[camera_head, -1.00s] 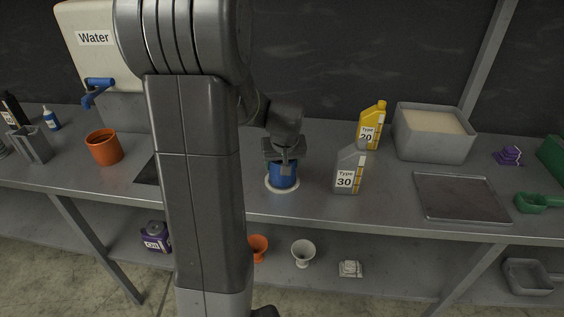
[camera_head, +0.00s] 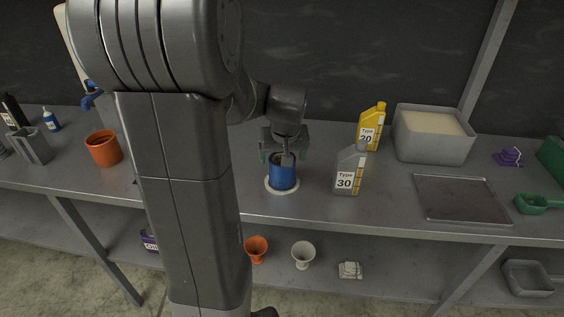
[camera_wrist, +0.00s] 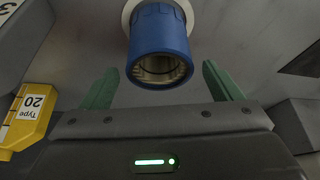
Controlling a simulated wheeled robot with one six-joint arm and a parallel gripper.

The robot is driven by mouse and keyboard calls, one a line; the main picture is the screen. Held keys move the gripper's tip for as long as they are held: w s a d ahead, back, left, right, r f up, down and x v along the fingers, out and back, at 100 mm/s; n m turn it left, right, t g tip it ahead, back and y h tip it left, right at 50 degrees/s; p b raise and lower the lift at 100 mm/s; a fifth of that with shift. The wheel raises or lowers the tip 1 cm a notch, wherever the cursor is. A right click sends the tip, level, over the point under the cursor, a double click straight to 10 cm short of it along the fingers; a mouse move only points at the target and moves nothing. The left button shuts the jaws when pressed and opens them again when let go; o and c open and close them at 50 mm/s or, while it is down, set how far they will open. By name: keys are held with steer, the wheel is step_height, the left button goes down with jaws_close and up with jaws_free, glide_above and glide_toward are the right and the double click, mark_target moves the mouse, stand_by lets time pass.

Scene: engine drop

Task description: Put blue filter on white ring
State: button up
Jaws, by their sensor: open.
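The blue filter (camera_head: 282,171) stands upright on the white ring (camera_head: 283,188) on the workbench; the ring's rim shows all round its base. In the wrist view the blue filter (camera_wrist: 158,45) shows its open, hollow end, with part of the white ring (camera_wrist: 129,12) behind it. My gripper (camera_head: 284,155) is just above and behind the filter. In the wrist view its green fingers (camera_wrist: 160,85) are spread wide, one on each side, apart from the filter.
A grey Type 30 bottle (camera_head: 350,171) stands close right of the filter, with a yellow Type 20 bottle (camera_head: 371,128) behind it. A grey bin (camera_head: 432,137) and a flat tray (camera_head: 461,201) are farther right. An orange cup (camera_head: 103,150) is at left.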

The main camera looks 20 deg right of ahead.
steer(key=v, duration=0.7)
